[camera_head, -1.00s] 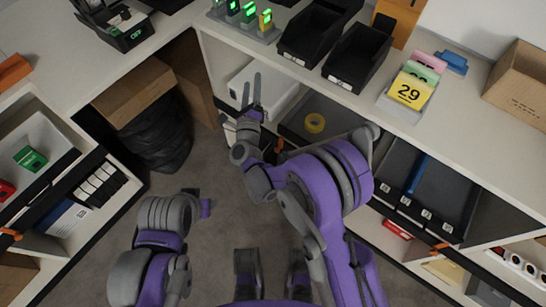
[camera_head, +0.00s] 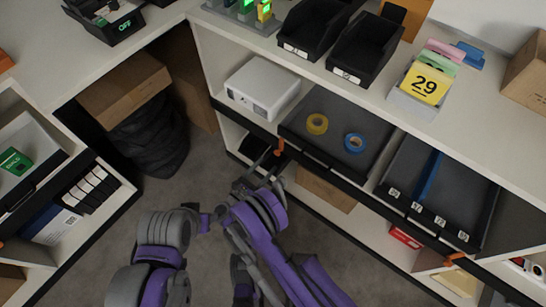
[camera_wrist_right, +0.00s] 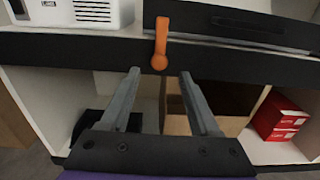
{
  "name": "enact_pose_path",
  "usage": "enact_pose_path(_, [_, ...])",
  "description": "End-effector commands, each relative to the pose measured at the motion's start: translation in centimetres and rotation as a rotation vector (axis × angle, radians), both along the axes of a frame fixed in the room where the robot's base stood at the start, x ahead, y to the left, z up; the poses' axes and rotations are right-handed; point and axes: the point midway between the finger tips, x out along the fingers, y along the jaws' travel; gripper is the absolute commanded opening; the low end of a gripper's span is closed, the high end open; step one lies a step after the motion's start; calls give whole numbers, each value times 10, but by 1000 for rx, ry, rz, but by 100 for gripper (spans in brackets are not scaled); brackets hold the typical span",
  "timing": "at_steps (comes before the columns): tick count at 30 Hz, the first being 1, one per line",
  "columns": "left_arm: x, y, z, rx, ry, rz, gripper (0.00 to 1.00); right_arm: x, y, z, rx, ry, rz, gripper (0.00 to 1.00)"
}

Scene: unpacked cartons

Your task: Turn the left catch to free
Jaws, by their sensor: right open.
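The left catch (camera_head: 279,147) is a small orange lever on the black front rail of the shelf, below the left end of the dark tray. In the right wrist view the catch (camera_wrist_right: 161,40) stands upright, its round end at the bottom on the black rail. My right gripper (camera_head: 260,172) is open and empty, just in front of and below the catch. In the right wrist view its two fingertips (camera_wrist_right: 159,74) are spread either side of the catch's line, below its round end and not visibly touching it. My left arm shows at the lower left, but its gripper does not.
A white box (camera_head: 262,88) sits on the shelf left of the catch. The dark tray (camera_head: 335,122) holds yellow and blue tape rolls. Another orange catch (camera_head: 455,258) is further right on the rail. Red boxes (camera_wrist_right: 281,116) lie on the lower shelf.

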Motion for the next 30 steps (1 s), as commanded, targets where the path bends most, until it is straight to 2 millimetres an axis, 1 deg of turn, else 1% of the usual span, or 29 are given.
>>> enact_pose_path(1, [0,0,-2,0,1,0,50,9,-7,-1,-1,1,-3,63])
enact_pose_path(3, [0,0,-3,0,1,0,50,19,-15,-1,-1,0,-3,63])
enact_pose_path(9, [1,0,-5,0,2,0,50,39,-28,0,-1,1,0,63])
enact_pose_path(13, [1,0,-5,0,2,0,50,44,-32,0,-1,0,1,63])
enact_pose_path(20, [1,0,-5,0,2,0,50,44,-32,0,-1,0,1,63])
enact_pose_path(21, [1,0,-5,0,2,0,50,44,-32,0,-1,0,1,61])
enact_pose_path(26, [1,0,-5,0,2,0,50,44,-32,0,-1,0,2,32])
enact_pose_path(30, [1,0,-5,0,2,0,50,44,-32,0,-1,0,1,7])
